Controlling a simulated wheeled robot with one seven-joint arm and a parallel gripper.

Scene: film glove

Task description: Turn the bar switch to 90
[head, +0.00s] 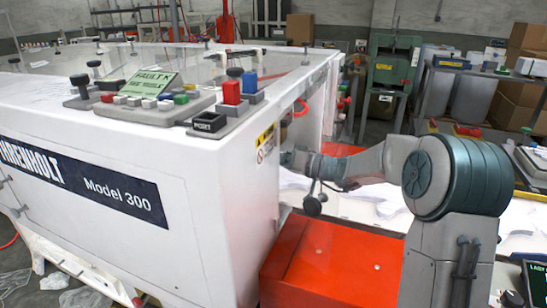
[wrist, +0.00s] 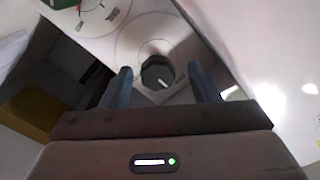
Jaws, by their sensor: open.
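The wrist view shows a dark faceted knob (wrist: 154,75) with a white mark, which looks like the bar switch. It sits on a pale round plate. The white mark points down and slightly right in the picture; no angle numbers are legible near it. My gripper (wrist: 160,70) is open, with one blue finger on each side of the knob and a visible gap on both sides. I cannot tell how far the fingertips are from the panel. In the head view my arm reaches to the white machine's right end; the gripper and the knob are hidden there.
The white machine (head: 120,165) fills the left of the head view, with a button console (head: 150,103) on top. A red box (head: 330,265) stands below my arm. A yellow-brown block (wrist: 45,108) shows at left in the wrist view.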

